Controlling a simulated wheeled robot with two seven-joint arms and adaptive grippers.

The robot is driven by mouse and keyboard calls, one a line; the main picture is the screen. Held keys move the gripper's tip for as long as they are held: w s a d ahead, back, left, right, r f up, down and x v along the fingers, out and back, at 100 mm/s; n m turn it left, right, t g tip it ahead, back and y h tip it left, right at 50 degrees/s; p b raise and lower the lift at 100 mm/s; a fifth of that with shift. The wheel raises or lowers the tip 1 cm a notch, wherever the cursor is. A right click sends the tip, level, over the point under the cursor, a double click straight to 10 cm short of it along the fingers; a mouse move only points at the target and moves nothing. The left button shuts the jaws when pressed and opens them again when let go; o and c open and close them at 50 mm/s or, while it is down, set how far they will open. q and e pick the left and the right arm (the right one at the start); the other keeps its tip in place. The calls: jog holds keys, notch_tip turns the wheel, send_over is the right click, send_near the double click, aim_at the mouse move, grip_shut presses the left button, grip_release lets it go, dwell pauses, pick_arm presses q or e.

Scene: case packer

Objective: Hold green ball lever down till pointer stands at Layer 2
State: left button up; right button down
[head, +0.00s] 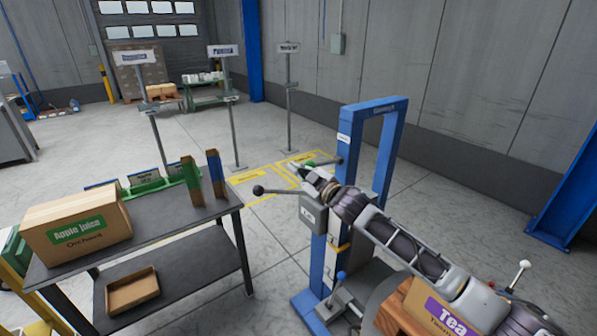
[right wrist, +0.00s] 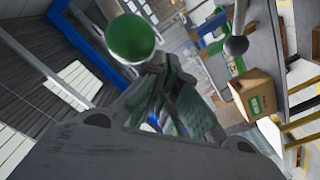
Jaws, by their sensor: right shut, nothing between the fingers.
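The green ball (head: 311,164) of the lever is small and partly hidden behind my right gripper (head: 297,170) in the head view. In the right wrist view the green ball (right wrist: 131,37) looks large, just beyond and left of the shut fingers (right wrist: 155,72). My right gripper is shut and empty; I cannot tell whether it touches the ball. A grey box (head: 310,215) on the blue frame (head: 347,150) sits below the gripper. A yellow mark (head: 338,247) shows on the frame's column, but I cannot read a layer or make out the pointer. My left gripper is out of view.
A dark ball lever (head: 258,189) sticks out left of the box; a dark ball (right wrist: 236,45) also shows in the right wrist view. A dark table (head: 165,225) with an Apple Juice carton (head: 77,225) stands left. A Tea carton (head: 405,305) is under my right arm.

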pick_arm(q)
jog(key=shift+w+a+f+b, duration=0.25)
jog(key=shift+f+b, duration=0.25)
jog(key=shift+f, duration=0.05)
pick_arm(e)
jog(key=v, duration=0.9)
jog(key=shift+s+d, duration=0.2)
jog(key=shift+d, duration=0.05)
